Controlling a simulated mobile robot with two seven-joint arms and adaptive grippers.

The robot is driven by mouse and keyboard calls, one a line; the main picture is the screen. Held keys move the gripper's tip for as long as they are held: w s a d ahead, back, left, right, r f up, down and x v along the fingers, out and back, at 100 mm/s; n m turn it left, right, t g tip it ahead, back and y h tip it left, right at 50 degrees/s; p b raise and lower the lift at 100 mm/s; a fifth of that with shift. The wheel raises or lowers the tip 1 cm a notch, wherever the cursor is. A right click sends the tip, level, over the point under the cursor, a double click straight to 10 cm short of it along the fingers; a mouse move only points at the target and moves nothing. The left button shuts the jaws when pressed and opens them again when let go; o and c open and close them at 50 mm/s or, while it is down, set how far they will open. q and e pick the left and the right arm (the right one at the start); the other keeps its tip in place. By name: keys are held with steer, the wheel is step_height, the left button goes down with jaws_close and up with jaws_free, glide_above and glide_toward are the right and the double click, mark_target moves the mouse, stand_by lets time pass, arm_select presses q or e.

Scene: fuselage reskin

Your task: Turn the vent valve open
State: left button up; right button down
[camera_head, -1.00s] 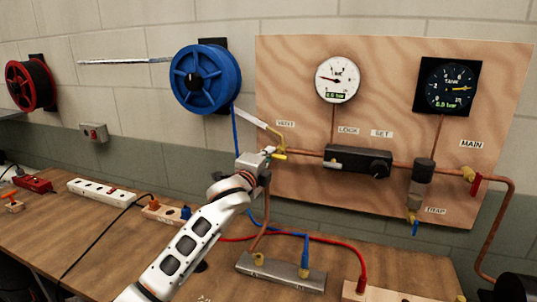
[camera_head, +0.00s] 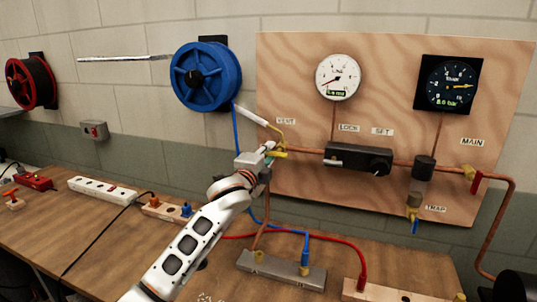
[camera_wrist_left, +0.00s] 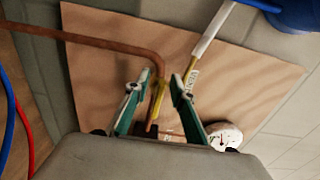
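The vent valve is on the wooden panel below the VENT label (camera_head: 286,121), and its yellow lever (camera_head: 280,154) points to the right along the copper pipe. My left gripper (camera_head: 270,148) is at the valve and partly hides its body. In the left wrist view, the two teal fingers (camera_wrist_left: 157,83) stand apart, with the yellow lever (camera_wrist_left: 158,98) in the gap between them. I cannot tell whether either finger touches it. A brass elbow with a white tube (camera_head: 252,115) rises up and left from the valve. My right gripper is not in view.
The line gauge (camera_head: 338,77), tank gauge (camera_head: 452,82) and black regulator (camera_head: 358,160) are right of the valve. A blue hose reel (camera_head: 205,77) hangs at its left.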

arm_select(q)
steer(key=v, duration=1.2)
steer(key=shift+s, duration=0.1)
stand_by(0.4)
